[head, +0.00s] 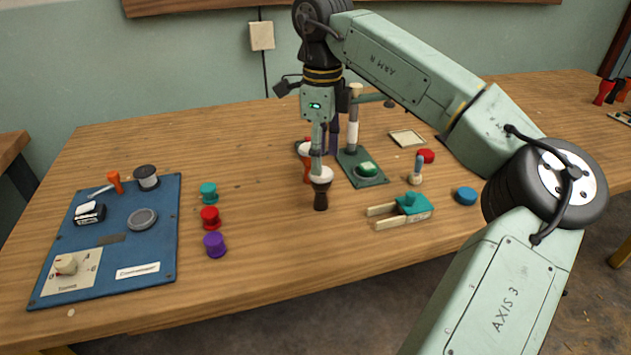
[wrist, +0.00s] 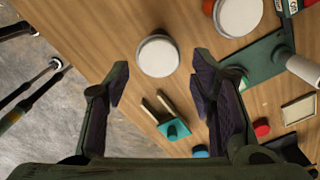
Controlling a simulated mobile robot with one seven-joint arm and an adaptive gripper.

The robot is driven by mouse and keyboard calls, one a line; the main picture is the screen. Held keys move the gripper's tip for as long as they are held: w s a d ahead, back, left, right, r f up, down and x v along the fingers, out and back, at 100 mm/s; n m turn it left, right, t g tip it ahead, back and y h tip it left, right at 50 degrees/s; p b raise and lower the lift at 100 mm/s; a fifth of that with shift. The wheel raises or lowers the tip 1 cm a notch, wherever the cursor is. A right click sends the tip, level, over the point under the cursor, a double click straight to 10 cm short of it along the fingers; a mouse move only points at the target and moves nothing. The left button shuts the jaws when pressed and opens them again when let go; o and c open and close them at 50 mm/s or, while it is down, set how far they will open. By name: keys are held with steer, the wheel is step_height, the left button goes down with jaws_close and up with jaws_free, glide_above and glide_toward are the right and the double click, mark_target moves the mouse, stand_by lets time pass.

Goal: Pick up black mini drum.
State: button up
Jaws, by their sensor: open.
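The black mini drum (head: 320,200) stands upright on the wooden table, a dark goblet shape with a pale round head. In the wrist view its white head (wrist: 158,56) lies just beyond and between the fingertips, and its body is hidden below. I cannot tell the exact height gap between fingertips and drum head.
A red-orange drum (head: 307,174) stands close behind; its white head (wrist: 240,15) shows upper right. A green stand (head: 362,178) and a teal two-pronged tool (head: 412,206) are to the right. Teal, red and purple knobs (head: 215,244) and a blue board (head: 110,240) are left.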

mark_target(320, 193)
step_height(320, 193, down, 10)
steer(key=shift+a+p, duration=0.15)
steer(key=shift+p, duration=0.35)
steer(key=shift+c, duration=0.4)
steer(key=c, duration=1)
